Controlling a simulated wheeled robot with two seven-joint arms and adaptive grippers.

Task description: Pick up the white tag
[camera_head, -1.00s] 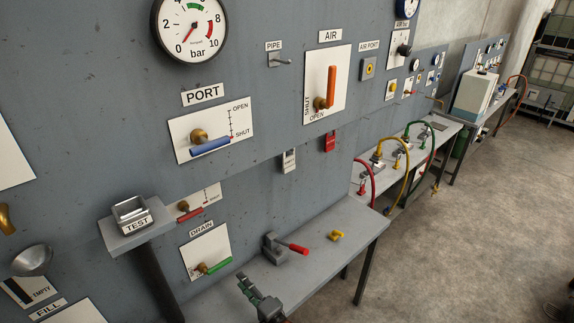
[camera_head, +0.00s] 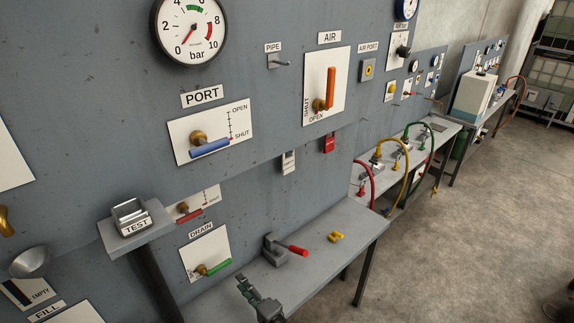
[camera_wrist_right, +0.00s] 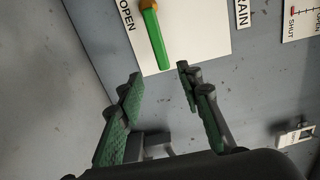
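The white tag (camera_head: 288,162) hangs on the grey panel, left of a red tag, above the bench. In the right wrist view a pale tag-like piece (camera_wrist_right: 297,136) at the right edge appears to be the same tag. My right gripper (camera_head: 252,290) is low in the head view, in front of the bench and below and left of the tag, well apart from it. In the right wrist view its two green-padded fingers (camera_wrist_right: 158,84) are spread with nothing between them. My left gripper is not in view.
The red tag (camera_head: 329,143) hangs close to the right of the white one. A green drain handle (camera_wrist_right: 153,38) stands beyond my right fingers. The bench (camera_head: 335,265) holds a red-handled clamp (camera_head: 277,251) and a yellow piece (camera_head: 335,236). A TEST shelf (camera_head: 118,241) juts out at left.

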